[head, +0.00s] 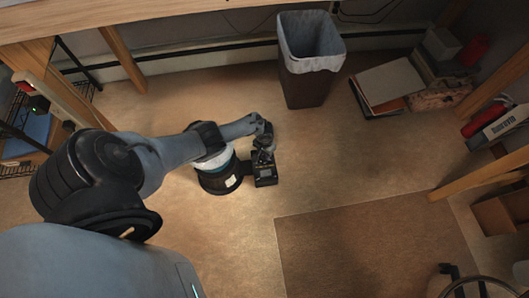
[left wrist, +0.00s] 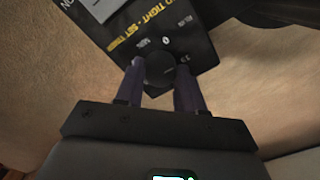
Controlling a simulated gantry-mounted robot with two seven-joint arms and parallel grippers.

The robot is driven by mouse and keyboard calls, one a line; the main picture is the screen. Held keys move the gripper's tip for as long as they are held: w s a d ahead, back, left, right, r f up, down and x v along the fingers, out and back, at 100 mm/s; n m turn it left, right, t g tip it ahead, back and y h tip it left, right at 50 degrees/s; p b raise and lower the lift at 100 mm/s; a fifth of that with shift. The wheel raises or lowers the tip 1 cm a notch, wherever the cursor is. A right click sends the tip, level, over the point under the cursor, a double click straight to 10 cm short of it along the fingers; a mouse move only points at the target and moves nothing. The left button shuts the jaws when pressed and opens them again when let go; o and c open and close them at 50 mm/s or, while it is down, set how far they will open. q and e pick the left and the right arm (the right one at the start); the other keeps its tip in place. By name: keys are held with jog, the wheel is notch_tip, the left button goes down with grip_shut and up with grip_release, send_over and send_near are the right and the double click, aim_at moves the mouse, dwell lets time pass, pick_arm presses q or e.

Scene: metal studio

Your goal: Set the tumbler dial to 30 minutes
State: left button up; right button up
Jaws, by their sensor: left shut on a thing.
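The tumbler (head: 220,177), a dark drum with a pale blue-white band, stands on the floor. Its black control box (head: 265,176) is at its right side. My left gripper (head: 263,152) is at the control box. In the left wrist view, the black panel (left wrist: 198,50) carries yellow and white lettering and a small "0" above the dial. My left gripper (left wrist: 160,78) is shut on the round dark dial (left wrist: 160,68), with one finger on each side. The dial's exact setting is too small to read. My right gripper is not in view.
A dark bin with a white liner (head: 312,82) stands behind. Boxes and binders (head: 388,84) lie at the back right. A brown mat (head: 375,250) lies at the front right. The floor between the tumbler and the mat is clear.

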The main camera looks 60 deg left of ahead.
pick_arm(q)
jog(key=m, duration=0.4)
jog(key=shift+m, duration=0.4)
jog(key=m+b, duration=0.1)
jog(key=m, duration=0.3)
jog(key=shift+m, duration=0.3)
jog(key=m, duration=0.5)
jog(key=shift+b, duration=0.4)
jog(key=shift+m+b, duration=0.35)
jog(key=shift+m, duration=1.55)
jog(key=o, duration=1)
jog(key=shift+o, duration=0.2)
